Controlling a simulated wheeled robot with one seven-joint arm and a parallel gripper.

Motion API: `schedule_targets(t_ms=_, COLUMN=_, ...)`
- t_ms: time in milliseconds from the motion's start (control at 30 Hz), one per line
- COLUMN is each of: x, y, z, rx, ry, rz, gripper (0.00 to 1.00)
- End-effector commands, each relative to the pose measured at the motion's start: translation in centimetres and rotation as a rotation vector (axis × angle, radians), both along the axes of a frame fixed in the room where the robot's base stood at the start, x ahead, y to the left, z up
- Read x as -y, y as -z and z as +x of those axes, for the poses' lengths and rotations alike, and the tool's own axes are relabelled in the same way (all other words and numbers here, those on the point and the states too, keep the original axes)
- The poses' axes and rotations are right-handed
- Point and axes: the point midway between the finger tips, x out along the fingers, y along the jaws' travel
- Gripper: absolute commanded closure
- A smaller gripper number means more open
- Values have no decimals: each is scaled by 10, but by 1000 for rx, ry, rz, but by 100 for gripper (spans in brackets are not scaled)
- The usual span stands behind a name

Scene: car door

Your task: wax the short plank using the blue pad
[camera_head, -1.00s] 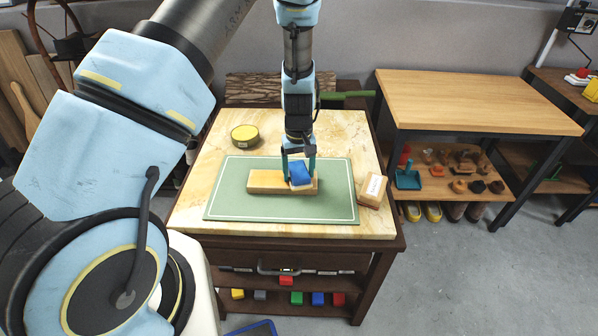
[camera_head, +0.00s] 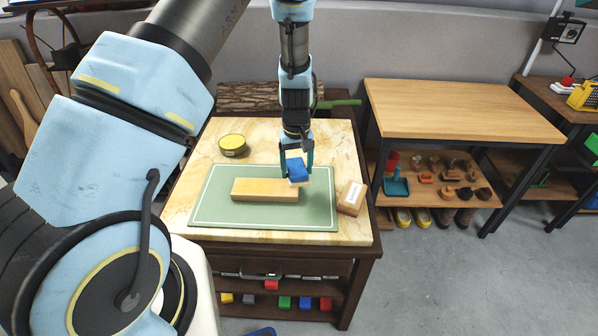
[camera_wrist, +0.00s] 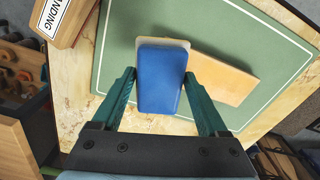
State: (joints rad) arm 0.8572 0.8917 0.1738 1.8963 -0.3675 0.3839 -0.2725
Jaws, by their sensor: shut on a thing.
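The blue pad (camera_head: 298,170) has a pale underside and is held between the fingers of my gripper (camera_head: 297,172). The pad also fills the middle of the wrist view (camera_wrist: 160,80), with the teal fingers on both sides of it. The light wooden plank (camera_head: 260,190) lies flat on the green mat (camera_head: 215,217). The pad is at the plank's right end and appears raised above it. In the wrist view the pad hides part of the plank (camera_wrist: 225,78).
A wooden block with a white label (camera_head: 350,198) sits right of the mat. The marble-topped table (camera_head: 205,152) has free room at its back. A wooden bench (camera_head: 460,110) stands to the right.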

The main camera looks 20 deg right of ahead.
Motion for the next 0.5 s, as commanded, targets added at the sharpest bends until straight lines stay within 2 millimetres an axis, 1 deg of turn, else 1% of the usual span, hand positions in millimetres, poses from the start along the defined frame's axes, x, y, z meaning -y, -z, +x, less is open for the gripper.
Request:
schedule_targets(t_ms=33, x=-1, y=-8, z=2, rx=1, ry=0, rz=0, gripper=75)
schedule_targets(t_ms=300, x=-5, y=-30, z=8, rx=1, ry=-1, rz=0, gripper=75)
schedule_targets(t_ms=500, x=-6, y=-33, z=9, rx=1, ry=-1, rz=0, gripper=75)
